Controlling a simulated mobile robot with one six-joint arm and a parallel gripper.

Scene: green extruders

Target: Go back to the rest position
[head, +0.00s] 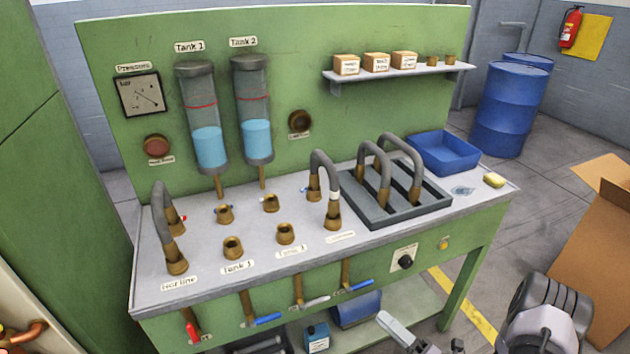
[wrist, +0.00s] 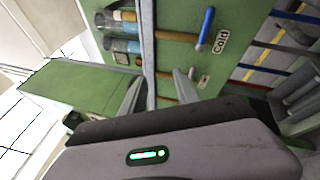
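My gripper (wrist: 160,92) shows in the wrist view with its two grey fingers apart and nothing held between them. Beyond the fingers are the bench front and a valve with a blue lever (wrist: 206,30), beside a label that seems to read "Cold". In the head view, a pale finger of my gripper (head: 396,328) shows at the bottom edge, in front of the lower part of the green bench (head: 215,327). The rest of the gripper is mostly cut off there.
Valve levers stick out under the bench front: red (head: 191,332), blue (head: 262,320), grey (head: 314,302) and blue (head: 355,287). Grey hoses (head: 162,215) stand on the bench top. A cardboard box (head: 597,235) is at right.

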